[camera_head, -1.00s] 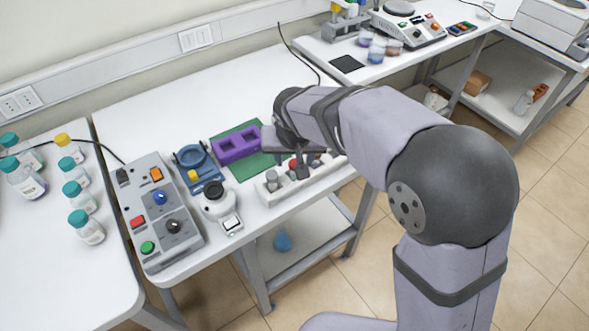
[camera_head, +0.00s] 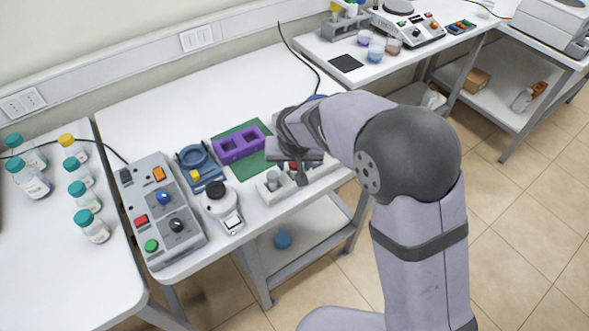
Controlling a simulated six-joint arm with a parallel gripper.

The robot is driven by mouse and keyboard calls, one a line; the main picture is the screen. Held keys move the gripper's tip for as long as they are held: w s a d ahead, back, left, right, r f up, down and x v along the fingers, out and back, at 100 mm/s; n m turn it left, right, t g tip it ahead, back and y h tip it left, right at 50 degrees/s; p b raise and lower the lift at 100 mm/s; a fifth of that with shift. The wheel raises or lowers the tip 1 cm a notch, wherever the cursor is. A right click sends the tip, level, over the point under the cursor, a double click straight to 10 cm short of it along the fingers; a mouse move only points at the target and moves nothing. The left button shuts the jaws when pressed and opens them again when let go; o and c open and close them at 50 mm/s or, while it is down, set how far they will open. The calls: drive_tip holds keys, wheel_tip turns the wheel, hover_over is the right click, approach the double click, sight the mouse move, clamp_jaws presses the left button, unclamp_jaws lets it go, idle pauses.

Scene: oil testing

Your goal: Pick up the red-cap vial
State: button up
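My gripper (camera_head: 299,177) points down over the white rack (camera_head: 271,198) at the front edge of the middle table. A small patch of red, which looks like the red cap (camera_head: 293,166), shows right at the gripper fingers. The vial's body is hidden by the gripper and the rack. Whether the fingers touch the vial, or are open or shut, is too small to tell. Grey-topped items (camera_head: 272,180) stand in the rack just left of the gripper.
A purple block (camera_head: 229,156) with square holes lies on a green mat (camera_head: 251,126) behind the rack. The table's back left is clear.

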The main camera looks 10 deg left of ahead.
drive_tip(key=c, duration=0.9)
drive_tip(key=shift+r+b, duration=1.05)
drive_tip(key=shift+r, duration=4)
